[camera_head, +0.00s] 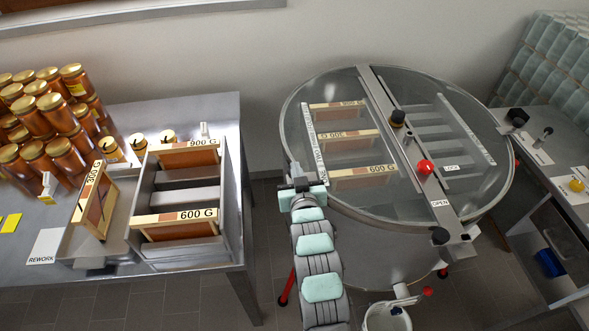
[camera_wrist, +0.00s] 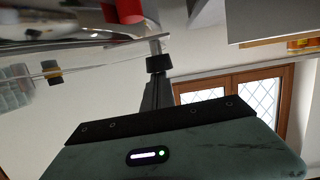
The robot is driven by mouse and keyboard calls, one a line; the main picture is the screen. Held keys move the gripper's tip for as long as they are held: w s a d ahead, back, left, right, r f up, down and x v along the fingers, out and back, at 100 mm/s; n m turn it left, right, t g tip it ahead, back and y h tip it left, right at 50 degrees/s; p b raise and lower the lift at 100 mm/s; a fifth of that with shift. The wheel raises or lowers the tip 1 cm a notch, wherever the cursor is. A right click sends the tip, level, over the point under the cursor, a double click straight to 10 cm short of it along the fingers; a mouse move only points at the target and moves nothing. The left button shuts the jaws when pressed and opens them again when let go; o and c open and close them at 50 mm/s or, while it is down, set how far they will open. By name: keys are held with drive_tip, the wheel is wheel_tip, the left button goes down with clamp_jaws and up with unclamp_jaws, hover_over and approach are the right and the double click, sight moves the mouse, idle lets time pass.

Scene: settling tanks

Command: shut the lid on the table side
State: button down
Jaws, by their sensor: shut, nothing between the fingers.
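The round steel drum (camera_head: 375,245) stands right of the table, with a steel bar across its top. The clear table-side lid (camera_head: 345,105) spans the drum's left half and looks flat; I cannot tell whether its edge rests fully on the rim. Frames with wooden top bars, one marked 600 G (camera_head: 365,171), show through it. My gripper (camera_head: 297,170) is at the lid's left front edge, shut and empty; contact is unclear. In the wrist view my gripper (camera_wrist: 158,62) shows its dark fingertip close to a thin clear edge.
The steel table (camera_head: 215,110) on the left holds jars (camera_head: 60,140) and a frame rack (camera_head: 146,195). A red knob (camera_head: 425,167) and a black knob (camera_head: 397,118) stand up from the drum's top. A second clear lid (camera_head: 470,125) covers the right half.

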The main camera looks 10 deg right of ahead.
drive_tip(key=shift+s+d+f, duration=0.1)
drive_tip(key=shift+f, duration=0.7)
drive_tip(key=s+r+p, duration=0.2)
drive_tip(key=s+r, duration=0.6)
drive_tip(key=s, duration=0.1)
drive_tip(key=shift+s+a, duration=0.3)
